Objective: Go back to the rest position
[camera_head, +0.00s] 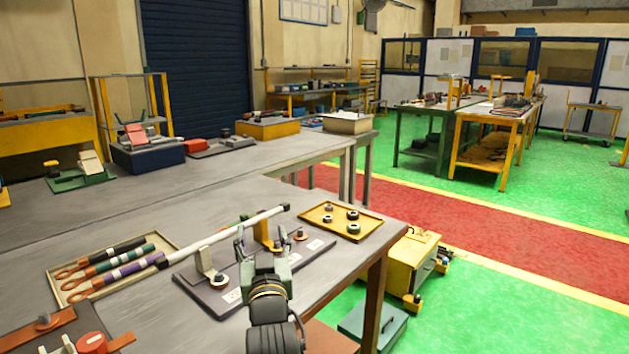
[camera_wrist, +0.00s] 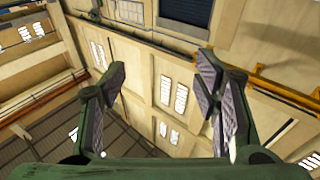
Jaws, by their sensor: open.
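A small yellow tray (camera_head: 326,229) with several ring parts lies right of my gripper. A red part (camera_head: 92,343) sits at the near left. A yellow cabinet (camera_head: 398,267) stands beside the bench. The green floor (camera_head: 502,305) is open to the right.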

